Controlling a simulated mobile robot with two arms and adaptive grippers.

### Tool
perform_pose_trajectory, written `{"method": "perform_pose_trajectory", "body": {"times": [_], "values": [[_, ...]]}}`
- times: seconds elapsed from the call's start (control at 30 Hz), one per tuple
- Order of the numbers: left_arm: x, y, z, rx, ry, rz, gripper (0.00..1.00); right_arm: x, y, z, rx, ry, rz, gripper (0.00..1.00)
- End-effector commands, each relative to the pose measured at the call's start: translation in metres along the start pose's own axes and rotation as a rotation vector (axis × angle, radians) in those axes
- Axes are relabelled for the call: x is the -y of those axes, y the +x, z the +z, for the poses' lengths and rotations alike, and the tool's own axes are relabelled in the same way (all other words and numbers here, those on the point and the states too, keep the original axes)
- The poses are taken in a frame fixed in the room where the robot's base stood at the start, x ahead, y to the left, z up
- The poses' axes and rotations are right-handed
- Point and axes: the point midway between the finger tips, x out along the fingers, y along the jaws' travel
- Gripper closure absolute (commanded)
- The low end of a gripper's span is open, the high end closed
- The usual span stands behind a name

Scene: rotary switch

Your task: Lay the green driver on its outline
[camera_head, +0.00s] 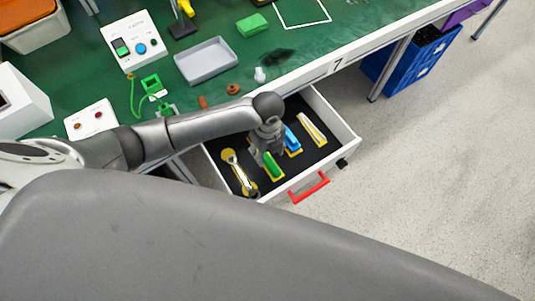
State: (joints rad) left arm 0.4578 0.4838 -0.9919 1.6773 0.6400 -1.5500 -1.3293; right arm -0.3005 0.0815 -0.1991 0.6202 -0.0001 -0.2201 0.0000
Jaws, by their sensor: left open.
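The green driver (272,165) lies in the open drawer (345,134) on its black lining, with some yellow of an outline (276,179) showing at its near end. How exactly it sits on that outline is too small to tell. My left gripper (262,158) points down into the drawer at the far end of the green driver. It is open, and its fingertips are small and partly hidden; I cannot tell whether they touch the driver. My right gripper is not in view.
A blue-handled tool (291,139) and a pale tool shape (312,129) lie right of the driver, a wrench-like tool (236,168) left. The drawer has a red handle (309,188). The green bench (175,85) holds a grey tray (206,61) and switch boxes. Floor is clear at right.

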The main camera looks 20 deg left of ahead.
Motion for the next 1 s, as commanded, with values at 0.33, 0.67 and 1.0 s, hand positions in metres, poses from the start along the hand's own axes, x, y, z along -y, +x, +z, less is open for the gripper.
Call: {"method": "perform_pose_trajectory", "body": {"times": [0.33, 0.67, 1.0], "values": [[0.001, -0.066, 0.0, -0.001, 0.0, -0.002, 0.5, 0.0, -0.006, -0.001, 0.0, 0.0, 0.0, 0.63], [0.0, -0.078, 0.0, -0.001, -0.001, 0.001, 0.5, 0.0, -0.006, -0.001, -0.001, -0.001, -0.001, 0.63], [0.0, -0.077, -0.002, -0.005, -0.009, -0.003, 0.5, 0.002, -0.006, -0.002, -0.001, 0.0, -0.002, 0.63]]}}
